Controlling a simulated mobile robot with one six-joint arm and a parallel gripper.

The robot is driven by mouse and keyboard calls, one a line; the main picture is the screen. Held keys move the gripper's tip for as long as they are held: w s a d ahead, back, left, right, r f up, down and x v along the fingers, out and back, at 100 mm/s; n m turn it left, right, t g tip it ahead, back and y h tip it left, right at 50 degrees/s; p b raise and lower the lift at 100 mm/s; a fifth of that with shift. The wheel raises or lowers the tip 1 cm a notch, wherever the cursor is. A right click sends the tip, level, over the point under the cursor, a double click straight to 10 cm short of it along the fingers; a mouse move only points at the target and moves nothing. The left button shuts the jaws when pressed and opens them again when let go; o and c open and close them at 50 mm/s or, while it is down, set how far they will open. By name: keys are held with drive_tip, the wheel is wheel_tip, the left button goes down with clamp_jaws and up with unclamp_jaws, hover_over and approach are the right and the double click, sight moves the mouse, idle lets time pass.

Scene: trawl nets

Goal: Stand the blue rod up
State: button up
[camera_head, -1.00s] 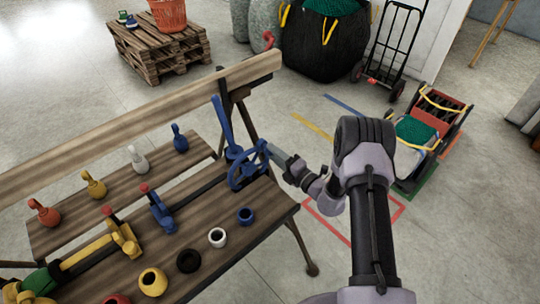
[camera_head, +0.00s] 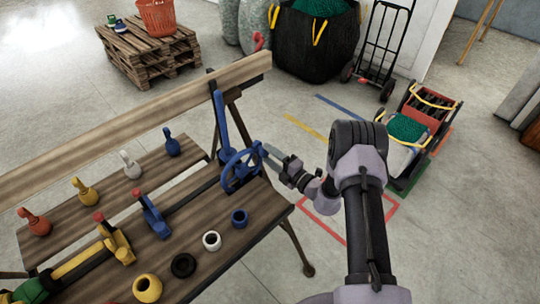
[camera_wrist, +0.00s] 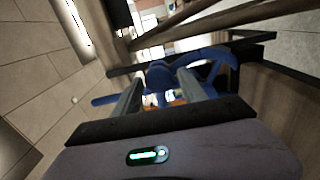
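The blue rod (camera_head: 220,118) rises from the right end of the bench, leaning slightly left in the head view. Its lower end is at a blue handwheel (camera_head: 241,171). In the wrist view a blue bar (camera_wrist: 104,100), seemingly the rod, sticks out left beyond the fingers, and the blue wheel (camera_wrist: 222,62) curves to the right. My gripper (camera_head: 268,152) is just right of the wheel and rod base. In the wrist view its two fingers (camera_wrist: 160,92) are apart, with blue parts beyond the gap. I cannot tell whether they touch anything.
A backrest plank (camera_head: 130,125) runs behind the rod. A cart (camera_head: 408,125) stands at right.

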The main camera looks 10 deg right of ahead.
drive_tip(key=shift+o, duration=0.6)
drive_tip(key=shift+r, duration=0.1)
drive_tip(key=shift+s+d, duration=0.2)
drive_tip(key=shift+s, duration=0.05)
drive_tip(key=p+v, duration=0.2)
drive_tip(key=v, duration=1.4)
drive_tip(key=shift+s+d+p, duration=0.2)
drive_tip(key=shift+s+p, duration=0.1)
